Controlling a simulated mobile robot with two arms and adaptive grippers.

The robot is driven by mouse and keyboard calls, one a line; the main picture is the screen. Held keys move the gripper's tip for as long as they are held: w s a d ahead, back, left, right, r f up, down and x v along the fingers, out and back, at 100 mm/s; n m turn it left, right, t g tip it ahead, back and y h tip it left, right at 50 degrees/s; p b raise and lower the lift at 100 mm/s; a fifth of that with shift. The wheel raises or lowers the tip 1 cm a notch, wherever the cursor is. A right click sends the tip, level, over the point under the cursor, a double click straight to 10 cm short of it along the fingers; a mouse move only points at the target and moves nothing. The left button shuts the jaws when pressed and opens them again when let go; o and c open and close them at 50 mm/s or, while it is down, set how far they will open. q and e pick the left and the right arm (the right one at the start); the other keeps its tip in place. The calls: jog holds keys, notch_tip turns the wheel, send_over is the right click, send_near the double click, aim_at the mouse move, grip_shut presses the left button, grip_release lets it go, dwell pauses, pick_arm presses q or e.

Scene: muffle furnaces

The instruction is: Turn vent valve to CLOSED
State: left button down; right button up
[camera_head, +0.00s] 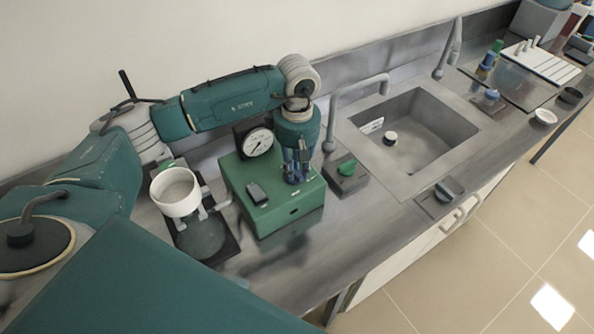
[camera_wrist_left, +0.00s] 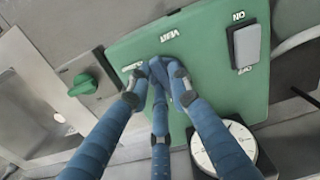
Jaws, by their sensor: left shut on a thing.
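My left gripper (camera_head: 295,180) reaches down onto the right part of the box top. In the left wrist view, the blue fingers of the gripper (camera_wrist_left: 163,72) are closed together beside the printed words on the green box (camera_wrist_left: 205,60). The gripper is shut on the vent valve, which the fingers almost wholly hide, so its angle cannot be told. My right gripper is not in view.
A small block with a green knob (camera_head: 346,167) stands just right of the box, close to the gripper. A stand with a white cup-like vessel (camera_head: 177,190) is on the left. A sink (camera_head: 415,130) with a tap lies to the right.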

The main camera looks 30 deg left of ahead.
pick_arm(q)
jog(key=n+b, duration=0.2)
jog(key=n, duration=0.1)
jog(key=n+b, duration=0.1)
jog(key=b, duration=0.1)
jog(key=shift+w+a+f, duration=0.1)
jog(key=shift+w+f, duration=0.05)
jog(key=shift+w, duration=0.1)
jog(key=n+b, duration=0.1)
jog(key=n, duration=0.1)
jog(key=n+b, duration=0.1)
jog(key=n, duration=0.1)
jog(key=n+b, duration=0.1)
jog(key=shift+w+a+n+b, duration=0.15)
jog(key=shift+w+n+b, duration=0.1)
jog(key=shift+n+b, duration=0.15)
jog(key=n+b, duration=0.1)
jog(key=n, duration=0.1)
jog(key=n+b, duration=0.1)
jog(key=n, duration=0.1)
jog(key=shift+a+r, duration=0.2)
jog(key=shift+w+a+n+b, duration=0.1)
jog(key=shift+n+b, duration=0.2)
jog(key=shift+n, duration=0.9)
jog(key=shift+r, duration=0.1)
jog(key=c, duration=1.6)
grip_release()
jog(key=shift+o, duration=0.2)
